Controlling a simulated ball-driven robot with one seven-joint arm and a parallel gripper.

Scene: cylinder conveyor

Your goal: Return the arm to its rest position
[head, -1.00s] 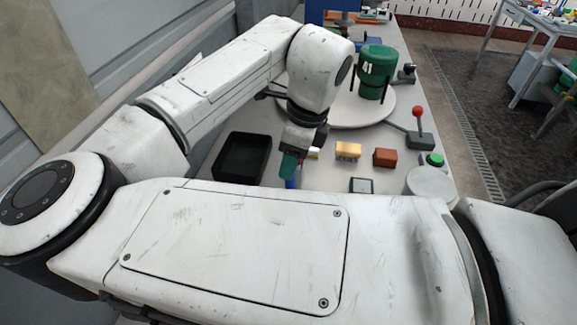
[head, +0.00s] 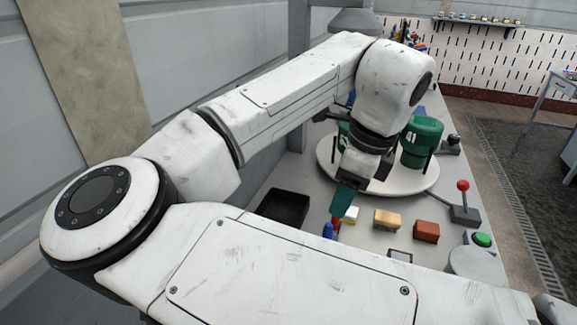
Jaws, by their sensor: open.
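My arm runs from the lower part of the head view up and to the right, with its elbow at the left. A green cylinder marked 41 (head: 422,140) stands upright on the turntable, right of the gripper. Another green cylinder (head: 342,132) is mostly hidden behind my arm.
A black tray (head: 283,207) lies left of the gripper. A blue object (head: 328,230), a yellow block (head: 387,219) and a red-brown block (head: 426,231) are near it. A red-knobbed lever (head: 463,186) and green button (head: 482,239) stand at the right edge.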

